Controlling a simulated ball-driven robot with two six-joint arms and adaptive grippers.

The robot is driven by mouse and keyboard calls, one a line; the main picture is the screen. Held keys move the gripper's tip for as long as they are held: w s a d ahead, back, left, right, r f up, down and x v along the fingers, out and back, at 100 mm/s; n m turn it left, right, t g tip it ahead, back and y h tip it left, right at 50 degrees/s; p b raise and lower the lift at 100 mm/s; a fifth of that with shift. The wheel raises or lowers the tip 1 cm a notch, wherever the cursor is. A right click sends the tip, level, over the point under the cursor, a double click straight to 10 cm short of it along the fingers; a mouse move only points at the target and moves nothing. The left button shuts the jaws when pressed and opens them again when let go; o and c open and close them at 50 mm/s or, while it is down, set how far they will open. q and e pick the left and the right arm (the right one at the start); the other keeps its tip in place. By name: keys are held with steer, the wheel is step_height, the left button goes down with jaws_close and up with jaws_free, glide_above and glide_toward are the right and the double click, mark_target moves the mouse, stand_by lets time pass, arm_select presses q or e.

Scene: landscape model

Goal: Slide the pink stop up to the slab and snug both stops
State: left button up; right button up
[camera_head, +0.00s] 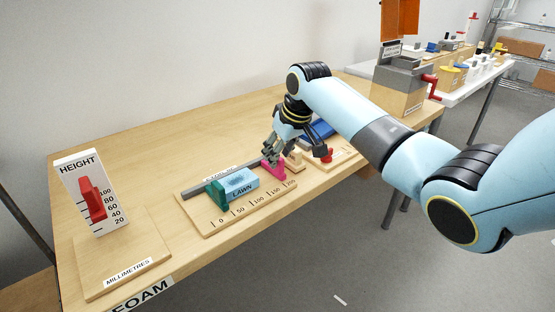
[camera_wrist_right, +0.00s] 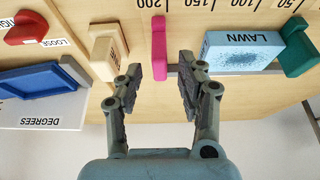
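The light blue slab marked LAWN (camera_head: 240,184) lies on the wooden ruler board (camera_head: 207,228); it also shows in the right wrist view (camera_wrist_right: 240,52). The green stop (camera_head: 217,195) stands at the slab's low-number end, seemingly against it (camera_wrist_right: 298,50). The pink stop (camera_head: 273,169) stands beyond the slab's other end, near the 150–200 marks, with a clear gap to the slab (camera_wrist_right: 159,45). My right gripper (camera_head: 272,152) is open above the pink stop. In the right wrist view its fingers (camera_wrist_right: 160,66) are spread either side of it. My left gripper is out of view.
A wooden block (camera_wrist_right: 107,52) stands close beside the pink stop. Beyond it are a red knob (camera_head: 327,155) marked LOOSE and a blue tray (camera_wrist_right: 33,80). The HEIGHT gauge (camera_head: 88,190) stands at left. The table's back left is clear.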

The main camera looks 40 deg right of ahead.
steer(key=shift+x, duration=1.15)
steer(key=shift+c, duration=0.2)
jaws_close()
